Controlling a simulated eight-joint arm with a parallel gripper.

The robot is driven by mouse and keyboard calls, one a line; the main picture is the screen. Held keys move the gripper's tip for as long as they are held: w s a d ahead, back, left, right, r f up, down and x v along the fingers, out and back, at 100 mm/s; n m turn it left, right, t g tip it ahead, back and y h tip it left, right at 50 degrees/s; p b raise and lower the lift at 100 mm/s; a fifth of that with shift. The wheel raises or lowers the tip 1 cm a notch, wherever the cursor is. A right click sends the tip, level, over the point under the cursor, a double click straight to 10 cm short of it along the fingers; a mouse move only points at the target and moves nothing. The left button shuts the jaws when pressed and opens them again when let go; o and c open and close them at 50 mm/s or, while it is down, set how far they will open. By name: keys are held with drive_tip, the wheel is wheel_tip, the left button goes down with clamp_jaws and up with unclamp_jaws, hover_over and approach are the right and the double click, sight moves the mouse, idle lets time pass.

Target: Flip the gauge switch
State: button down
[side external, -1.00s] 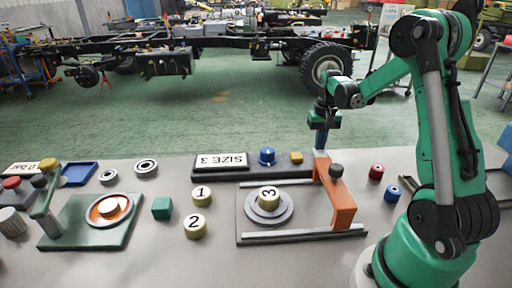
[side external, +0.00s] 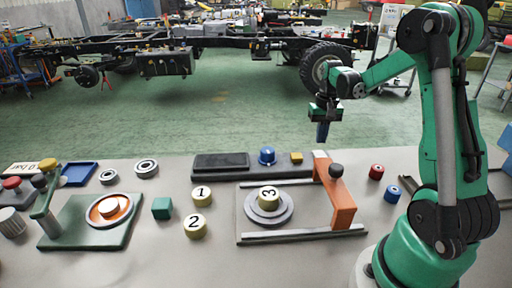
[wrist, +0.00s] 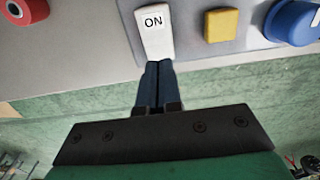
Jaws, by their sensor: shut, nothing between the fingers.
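The gauge switch (wrist: 155,40) is a white rocker with an "ON" label on a grey panel, seen in the wrist view. The gauge display (side external: 221,161) on the dark panel is blank.
A yellow button (wrist: 221,25) and a blue knob (wrist: 291,22) sit beside the switch. The orange bridge (side external: 336,188) stands over a plate with rails and a piece marked 3 (side external: 268,193). Red (side external: 376,172) and blue (side external: 391,194) rings lie to the right.

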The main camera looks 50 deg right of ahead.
drive_tip(key=shift+r, duration=2.1)
drive_tip(key=s+a+r+n+t, duration=0.1)
drive_tip(key=a+n+t, duration=0.2)
drive_tip(key=a, duration=0.9)
drive_tip(key=s+a+r+n+t, duration=0.1)
drive_tip(key=a+n+t, duration=0.3)
drive_tip(key=a, duration=0.8)
drive_tip(key=shift+r+n, duration=0.7)
drive_tip(key=shift+n, duration=0.3)
